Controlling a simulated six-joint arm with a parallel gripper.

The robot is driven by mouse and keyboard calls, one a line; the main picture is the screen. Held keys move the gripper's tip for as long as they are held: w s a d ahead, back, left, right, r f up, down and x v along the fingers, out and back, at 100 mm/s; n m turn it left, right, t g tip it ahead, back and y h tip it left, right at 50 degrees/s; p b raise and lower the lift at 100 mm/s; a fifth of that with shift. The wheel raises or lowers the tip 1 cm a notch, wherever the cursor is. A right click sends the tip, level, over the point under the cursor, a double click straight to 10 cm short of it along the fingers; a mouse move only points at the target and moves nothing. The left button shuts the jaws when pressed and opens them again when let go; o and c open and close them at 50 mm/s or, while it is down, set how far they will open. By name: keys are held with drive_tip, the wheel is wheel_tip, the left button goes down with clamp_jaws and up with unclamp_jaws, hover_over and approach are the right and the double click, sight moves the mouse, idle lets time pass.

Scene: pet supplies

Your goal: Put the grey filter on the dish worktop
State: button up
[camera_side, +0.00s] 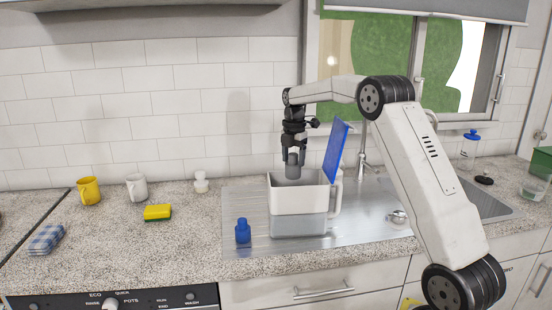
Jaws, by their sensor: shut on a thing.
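The grey filter (292,167) is a small dark grey cylinder, held upright. My gripper (293,153) points down and is shut on its upper part. The filter is at the mouth of a white and grey jug-like container (297,200); its lower end seems to reach the opening, and I cannot tell how deep it is. The speckled worktop (120,245) spreads to the left, above a black dishwasher panel (120,301).
The container's blue lid (336,150) stands open close right of my gripper. A blue bottle (243,231) stands on the steel drainer (245,200). A sponge (158,212), yellow mug (89,190), white mug (137,187) and checked cloth (46,239) are left. Worktop around the sponge is clear.

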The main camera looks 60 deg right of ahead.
drive_tip(key=shift+f, duration=4.65)
drive_tip(key=shift+f, duration=0.15)
drive_tip(key=o, duration=1.3)
drive_tip(key=shift+d+r, duration=0.1)
drive_tip(key=shift+r, duration=3.8)
drive_tip(key=shift+c, duration=1.2)
